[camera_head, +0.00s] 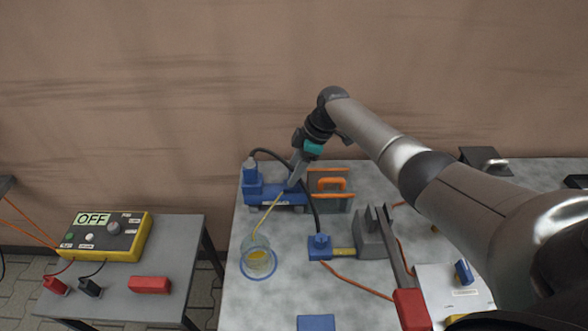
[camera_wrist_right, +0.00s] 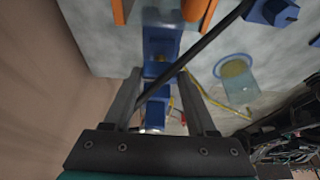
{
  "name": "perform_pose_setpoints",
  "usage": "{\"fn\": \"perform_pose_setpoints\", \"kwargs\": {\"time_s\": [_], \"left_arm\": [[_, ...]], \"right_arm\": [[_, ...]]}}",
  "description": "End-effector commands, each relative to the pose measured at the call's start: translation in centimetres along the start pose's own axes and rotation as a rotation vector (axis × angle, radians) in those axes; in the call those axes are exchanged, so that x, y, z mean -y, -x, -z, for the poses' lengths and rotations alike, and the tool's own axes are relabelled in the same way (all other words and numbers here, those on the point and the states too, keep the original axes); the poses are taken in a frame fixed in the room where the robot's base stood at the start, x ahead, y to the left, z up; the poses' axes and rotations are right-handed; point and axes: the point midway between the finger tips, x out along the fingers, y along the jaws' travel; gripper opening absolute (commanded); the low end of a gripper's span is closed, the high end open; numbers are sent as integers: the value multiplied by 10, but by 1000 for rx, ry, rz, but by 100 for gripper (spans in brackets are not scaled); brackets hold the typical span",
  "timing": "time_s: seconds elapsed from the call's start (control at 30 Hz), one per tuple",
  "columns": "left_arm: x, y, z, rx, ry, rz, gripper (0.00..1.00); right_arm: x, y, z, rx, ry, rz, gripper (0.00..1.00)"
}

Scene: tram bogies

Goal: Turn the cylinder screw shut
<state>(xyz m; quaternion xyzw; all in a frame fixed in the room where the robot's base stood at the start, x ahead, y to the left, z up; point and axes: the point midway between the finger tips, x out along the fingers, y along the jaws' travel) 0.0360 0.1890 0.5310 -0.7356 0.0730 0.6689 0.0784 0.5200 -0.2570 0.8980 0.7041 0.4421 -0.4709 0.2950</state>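A blue pump (camera_head: 273,195) lies at the back left of the grey table, with a grey-capped upright part (camera_head: 250,170) at its left end. A black hose runs from it to a small blue cylinder block (camera_head: 320,247). I cannot make out the cylinder screw with certainty. My right gripper (camera_head: 296,181) points down over the right part of the pump. In the right wrist view the two fingers (camera_wrist_right: 160,76) stand apart, with the blue pump body (camera_wrist_right: 160,35) and the black hose showing between and beyond them. I cannot tell whether they touch. My left gripper is not in view.
A jar with yellow fluid (camera_head: 258,262) stands in front of the pump. An orange-handled grey block (camera_head: 330,197) is right beside the gripper. A grey stand (camera_head: 372,238) and a red-ended bar (camera_head: 411,309) are further right. A yellow control box (camera_head: 97,238) reads OFF.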

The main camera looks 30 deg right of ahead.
Motion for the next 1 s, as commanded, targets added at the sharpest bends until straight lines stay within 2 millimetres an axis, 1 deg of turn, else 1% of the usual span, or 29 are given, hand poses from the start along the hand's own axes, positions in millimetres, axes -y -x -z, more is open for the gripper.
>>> {"fn": "perform_pose_setpoints", "kwargs": {"time_s": [0.03,0.4,0.47,0.5,0.67,0.77,0.87,1.0], "left_arm": [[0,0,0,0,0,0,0],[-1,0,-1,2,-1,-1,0],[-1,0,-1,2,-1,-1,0],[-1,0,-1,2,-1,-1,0],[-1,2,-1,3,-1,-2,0],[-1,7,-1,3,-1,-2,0],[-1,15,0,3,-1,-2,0],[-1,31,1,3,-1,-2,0]], "right_arm": [[0,0,0,0,0,0,50],[0,0,0,0,0,1,8],[0,0,0,0,-1,1,2],[0,0,0,0,-1,1,0],[0,1,0,0,-8,-2,0],[1,1,0,0,-28,-9,0],[2,2,1,0,-64,-23,0],[3,4,2,-1,-142,-55,0]]}}
